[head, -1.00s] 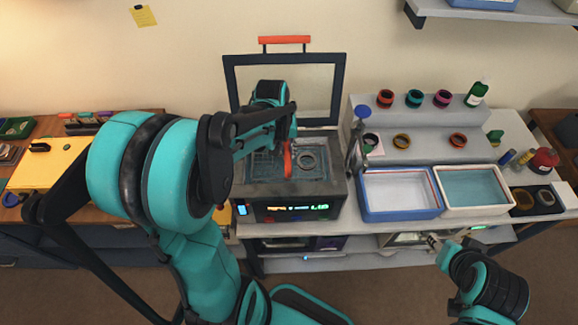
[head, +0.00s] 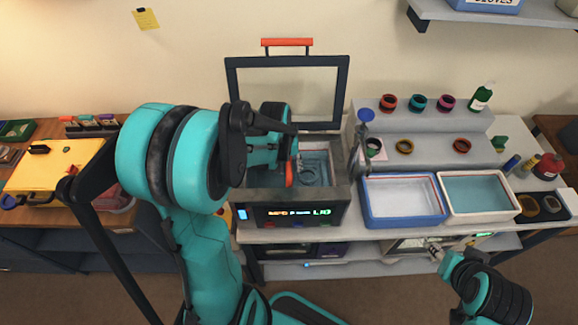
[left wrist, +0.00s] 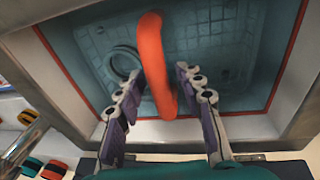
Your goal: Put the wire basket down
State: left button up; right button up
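A gap shows between the handle and the right-hand finger. In the head view my left arm hides much of the basket. My right gripper (head: 434,246) is low in front of the bench; its finger opening is too small to judge.
The cleaner's lid (head: 288,62) stands open behind the tank. A blue-rimmed tray (head: 404,222) and a white-rimmed tray (head: 482,216) stand to the right. Several coloured rings sit on the stepped shelf (head: 430,127).

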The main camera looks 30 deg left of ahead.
pick_arm(q)
jog(key=shift+r, duration=0.15)
jog(key=shift+r+p, duration=0.3)
jog(key=shift+r, duration=0.05)
notch_tip(320, 180, up, 10)
jog(key=s+p, duration=0.2)
jog(key=p, duration=0.1)
jog(key=s+d+r+m+t, duration=0.5)
jog(key=s+d+m, duration=0.1)
jog(key=s+d, duration=0.3)
jog(key=shift+d+y, duration=0.4)
jog(key=shift+d, duration=0.4)
jog(key=shift+f, duration=0.1)
